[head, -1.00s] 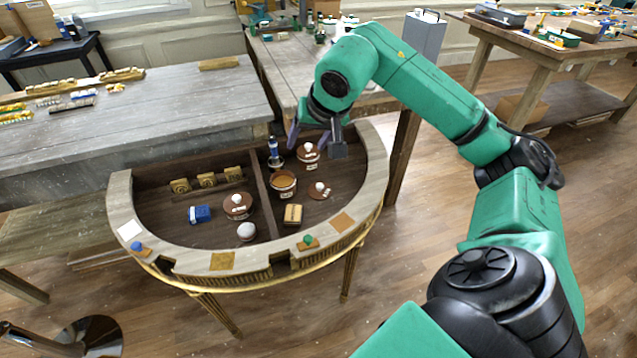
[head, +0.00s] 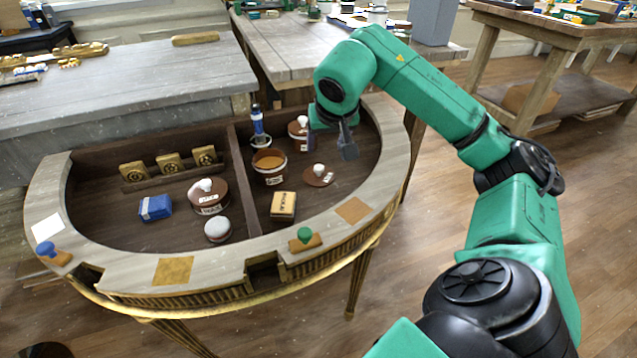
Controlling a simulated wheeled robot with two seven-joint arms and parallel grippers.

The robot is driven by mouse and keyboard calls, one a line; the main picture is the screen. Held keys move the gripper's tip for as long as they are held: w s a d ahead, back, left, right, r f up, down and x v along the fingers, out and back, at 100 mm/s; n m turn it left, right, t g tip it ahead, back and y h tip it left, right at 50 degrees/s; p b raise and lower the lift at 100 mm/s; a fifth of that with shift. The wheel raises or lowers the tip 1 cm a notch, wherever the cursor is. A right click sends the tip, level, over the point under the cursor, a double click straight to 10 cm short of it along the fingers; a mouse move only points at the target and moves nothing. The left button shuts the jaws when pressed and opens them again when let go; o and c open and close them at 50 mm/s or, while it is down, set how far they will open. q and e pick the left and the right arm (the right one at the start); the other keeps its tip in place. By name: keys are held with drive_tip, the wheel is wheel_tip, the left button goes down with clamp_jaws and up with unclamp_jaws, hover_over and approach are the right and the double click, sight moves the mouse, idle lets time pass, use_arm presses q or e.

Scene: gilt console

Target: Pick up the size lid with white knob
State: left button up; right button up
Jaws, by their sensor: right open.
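The brown lid with a white knob (head: 316,180) lies flat in the right compartment of the half-round console, with a small pale tag at its right side. An open brown pot (head: 269,168) with a pale label stands to its left. My right gripper (head: 331,147) is open and empty, pointing down above and just behind the lid, with its fingers apart. It does not appear to touch the lid. My left gripper is not in view.
A blue-capped bottle (head: 258,128), a tan box (head: 283,207) and a wooden divider (head: 246,174) are near. The console's rim (head: 352,210) curves around the front.

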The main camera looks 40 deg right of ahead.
sight(319, 168)
drive_tip(key=x, duration=1.3)
drive_tip(key=shift+w+f+b, duration=0.2)
drive_tip(key=shift+f+b, duration=0.15)
drive_tip(key=shift+a+r, duration=0.1)
clamp_jaws()
